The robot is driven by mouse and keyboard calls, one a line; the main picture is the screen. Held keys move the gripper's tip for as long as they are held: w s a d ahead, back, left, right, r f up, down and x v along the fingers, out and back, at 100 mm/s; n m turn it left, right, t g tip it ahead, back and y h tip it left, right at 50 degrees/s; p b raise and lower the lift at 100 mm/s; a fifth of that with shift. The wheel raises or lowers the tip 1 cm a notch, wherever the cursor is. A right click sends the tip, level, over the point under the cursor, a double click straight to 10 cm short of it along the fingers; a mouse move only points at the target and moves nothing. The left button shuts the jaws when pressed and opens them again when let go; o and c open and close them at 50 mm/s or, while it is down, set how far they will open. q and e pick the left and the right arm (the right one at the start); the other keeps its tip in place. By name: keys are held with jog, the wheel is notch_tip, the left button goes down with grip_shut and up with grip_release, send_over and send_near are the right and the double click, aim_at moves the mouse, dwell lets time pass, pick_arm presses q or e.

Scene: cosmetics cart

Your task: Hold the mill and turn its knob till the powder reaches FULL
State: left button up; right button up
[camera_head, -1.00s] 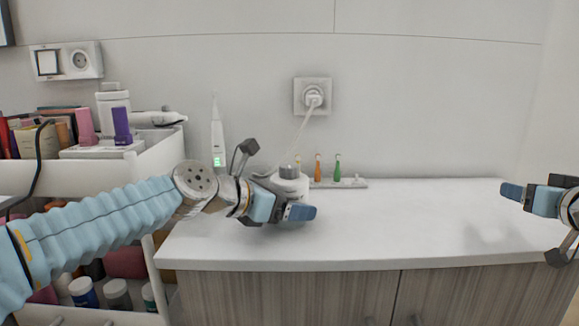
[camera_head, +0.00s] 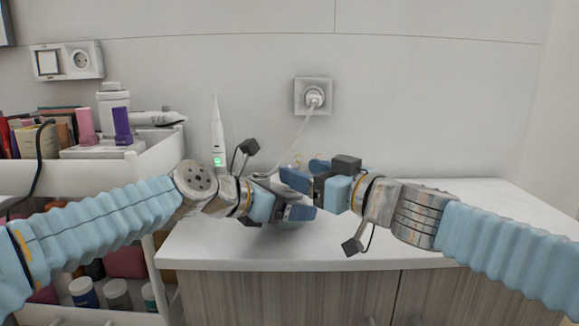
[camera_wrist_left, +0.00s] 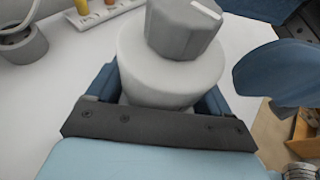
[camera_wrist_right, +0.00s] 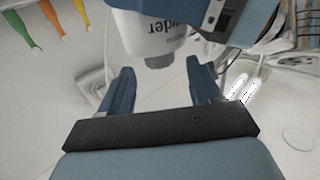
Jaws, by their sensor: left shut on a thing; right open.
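The mill, a white cylinder (camera_wrist_left: 170,72) with a grey faceted knob (camera_wrist_left: 183,28) on top, stands between the fingers of my left gripper (camera_head: 285,200), which is shut on its body. A white mark shows on the knob. In the head view my grippers hide nearly all of the mill. My right gripper (camera_head: 306,173) is open and empty beside the mill. In the right wrist view the grey knob (camera_wrist_right: 160,61) is just beyond and between its fingers, apart from them. Part of a printed word shows on the white body (camera_wrist_right: 150,30). The powder level is not visible.
A white cart (camera_head: 165,160) with bottles and boxes stands at the left. An electric toothbrush (camera_head: 217,135) stands behind my left arm. Small orange and green brush heads (camera_wrist_right: 25,30) are close to the mill. A cord runs to the wall socket (camera_head: 313,96). The right counter (camera_head: 480,195) is clear.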

aim_at(289, 165)
jog(key=x, duration=0.5)
jog(key=shift+c, duration=0.4)
jog(key=c, duration=0.9)
jog(key=shift+o, duration=0.2)
jog(key=shift+r+y, duration=0.1)
jog(key=shift+y, duration=0.2)
